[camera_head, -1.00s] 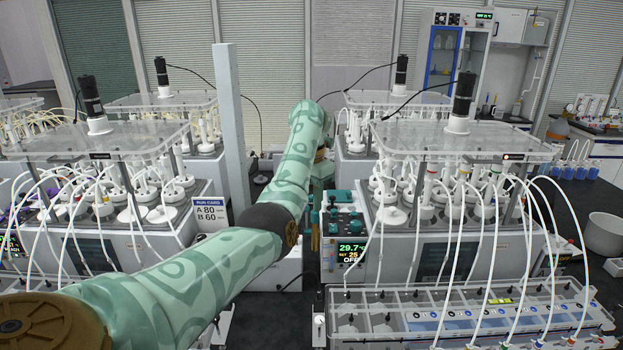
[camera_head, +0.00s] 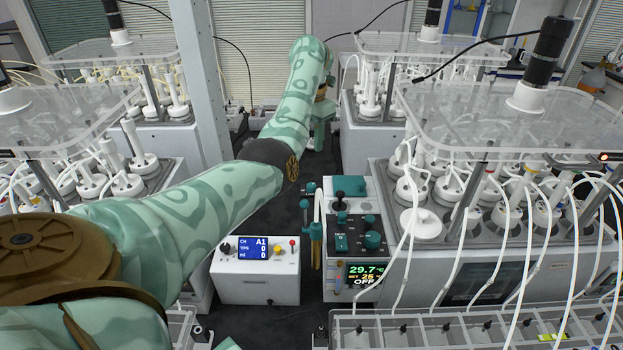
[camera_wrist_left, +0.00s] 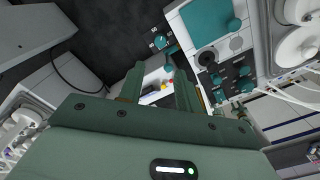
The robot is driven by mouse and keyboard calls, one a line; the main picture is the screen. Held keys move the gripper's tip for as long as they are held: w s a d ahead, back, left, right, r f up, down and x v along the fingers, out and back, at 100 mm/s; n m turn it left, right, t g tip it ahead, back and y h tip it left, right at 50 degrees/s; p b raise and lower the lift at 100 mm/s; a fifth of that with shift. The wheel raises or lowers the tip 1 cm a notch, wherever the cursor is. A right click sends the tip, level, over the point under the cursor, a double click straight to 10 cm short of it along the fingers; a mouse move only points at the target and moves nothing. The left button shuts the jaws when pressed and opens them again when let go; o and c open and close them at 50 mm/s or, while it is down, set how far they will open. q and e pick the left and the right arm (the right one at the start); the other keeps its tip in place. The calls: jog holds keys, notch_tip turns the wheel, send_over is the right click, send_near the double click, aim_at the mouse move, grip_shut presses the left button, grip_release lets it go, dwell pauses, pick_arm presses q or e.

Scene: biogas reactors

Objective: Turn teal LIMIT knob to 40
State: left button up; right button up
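Several teal knobs and controls sit on the dark control panel (camera_head: 356,232) of the middle unit in the head view. A larger round teal knob (camera_head: 373,240) is at the panel's right, with a smaller one above it. The labels are too small to read, so I cannot tell which is LIMIT. The display (camera_head: 366,273) below reads 29.7, SET 25 and OFF. My left gripper (camera_head: 319,143) hangs beyond the panel, apart from it. In the left wrist view its fingers (camera_wrist_left: 160,69) are spread with nothing between them, and the panel (camera_wrist_left: 226,72) lies to their right. My right gripper is out of view.
A white box (camera_head: 257,270) with a blue screen stands left of the panel. A clear-walled trough (camera_head: 372,317) runs along the front right. White tubes and a glassware rack with a clear top (camera_head: 520,112) are right of the panel. A grey post (camera_head: 207,90) rises at left.

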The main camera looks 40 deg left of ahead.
aim_at(311, 185)
pick_arm(q)
notch_tip(311, 185, down, 12)
jog(key=b, duration=0.3)
jog(key=shift+f+b, duration=0.15)
jog(key=shift+b, duration=0.15)
jog(key=shift+d+f, duration=0.1)
jog(key=shift+f, duration=0.65)
jog(key=c, duration=0.7)
